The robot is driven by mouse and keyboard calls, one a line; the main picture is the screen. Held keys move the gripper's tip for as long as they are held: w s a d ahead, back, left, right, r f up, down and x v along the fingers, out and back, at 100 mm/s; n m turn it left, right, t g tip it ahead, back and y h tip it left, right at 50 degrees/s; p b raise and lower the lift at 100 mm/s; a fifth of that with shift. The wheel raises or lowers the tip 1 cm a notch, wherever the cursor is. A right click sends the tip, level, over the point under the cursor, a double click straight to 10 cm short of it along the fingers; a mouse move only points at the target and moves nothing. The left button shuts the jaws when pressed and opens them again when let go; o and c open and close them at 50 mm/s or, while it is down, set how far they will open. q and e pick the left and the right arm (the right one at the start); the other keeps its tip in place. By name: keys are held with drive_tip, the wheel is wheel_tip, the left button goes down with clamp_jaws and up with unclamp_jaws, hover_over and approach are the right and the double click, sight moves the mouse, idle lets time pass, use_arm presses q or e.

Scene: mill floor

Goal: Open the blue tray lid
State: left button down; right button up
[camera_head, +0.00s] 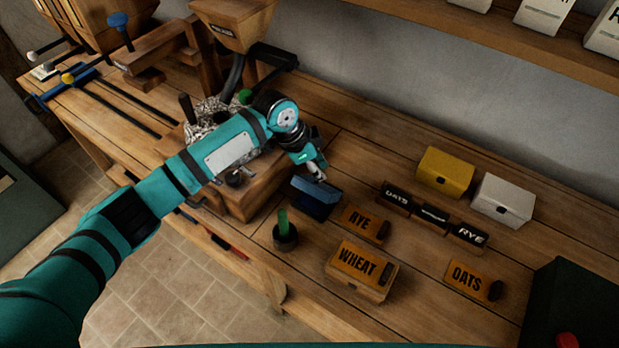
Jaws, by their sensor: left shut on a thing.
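The small blue tray (311,208) sits on the wooden bench near the middle of the view. Its lid (316,188) is the lighter blue panel along the far side, above a darker blue part; how far it is raised is hard to tell. My left gripper (318,174) reaches in from the left, points down at the lid's far edge and is shut on the lid. The fingertips are small and partly merge with the lid's edge. My right gripper is not in view.
A dark cup with a green handle (285,236) stands close in front of the tray. RYE (360,223), WHEAT (365,264) and OATS (467,277) blocks lie to the right. Yellow (445,171) and white (503,199) boxes stand farther back. A wooden mill (236,27) stands behind my arm.

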use_arm(q)
drive_tip(key=shift+w+d+f, duration=0.5)
drive_tip(key=shift+w+f, duration=0.05)
drive_tip(key=w+d+b, duration=0.1)
drive_tip(key=w+d+f+b, duration=0.1)
drive_tip(key=w, duration=0.1)
drive_tip(key=shift+w+d, duration=0.1)
drive_tip(key=shift+w, duration=0.1)
drive_tip(key=c, duration=1.9)
unclamp_jaws()
drive_tip(key=o, duration=0.8)
drive_tip(key=shift+w+r, duration=0.15)
